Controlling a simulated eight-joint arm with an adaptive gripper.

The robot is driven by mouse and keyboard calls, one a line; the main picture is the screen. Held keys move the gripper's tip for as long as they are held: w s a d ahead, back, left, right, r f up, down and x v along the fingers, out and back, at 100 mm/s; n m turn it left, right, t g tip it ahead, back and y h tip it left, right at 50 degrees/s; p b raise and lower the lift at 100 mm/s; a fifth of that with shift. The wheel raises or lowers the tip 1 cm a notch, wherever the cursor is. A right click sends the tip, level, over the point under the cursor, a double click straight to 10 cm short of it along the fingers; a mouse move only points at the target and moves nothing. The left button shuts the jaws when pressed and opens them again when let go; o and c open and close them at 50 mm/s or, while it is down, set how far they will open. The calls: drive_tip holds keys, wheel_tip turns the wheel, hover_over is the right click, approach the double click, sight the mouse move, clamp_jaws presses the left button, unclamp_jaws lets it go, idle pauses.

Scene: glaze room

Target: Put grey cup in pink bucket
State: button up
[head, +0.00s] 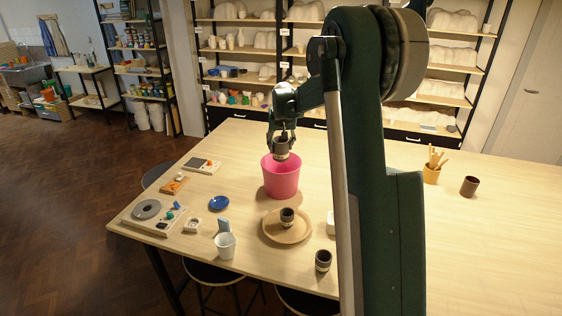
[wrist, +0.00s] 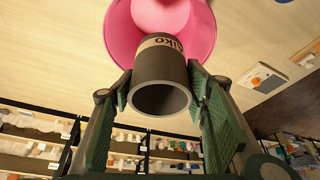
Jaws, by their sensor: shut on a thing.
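My gripper (head: 282,138) is shut on the grey cup (head: 282,151), a dark grey cup with a pale lettered band. The cup is over the mouth of the pink bucket (head: 281,180), its lower end near the rim; I cannot tell whether it dips inside. In the wrist view, the gripper fingers (wrist: 161,88) press both sides of the grey cup (wrist: 160,72), whose open end faces the camera. The pink bucket (wrist: 120,30) lies beyond the cup's far end. The bucket stands upright on the table.
A similar dark cup (head: 287,214) stands on a round wooden plate (head: 272,232); another (head: 323,261) is near the front edge. A brown cup (head: 469,186) and yellow pot (head: 432,174) are right.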

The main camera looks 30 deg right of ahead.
sight(281, 159)
wheel_tip(281, 159, down, 8)
drive_tip(key=shift+d+r, duration=0.1)
idle(0.4)
wheel_tip(281, 159, down, 6)
idle(0.5)
drive_tip(key=shift+f, duration=0.3)
drive_tip(key=shift+f, duration=1.7)
drive_tip(key=shift+f, duration=0.15)
drive_tip(key=o, duration=0.7)
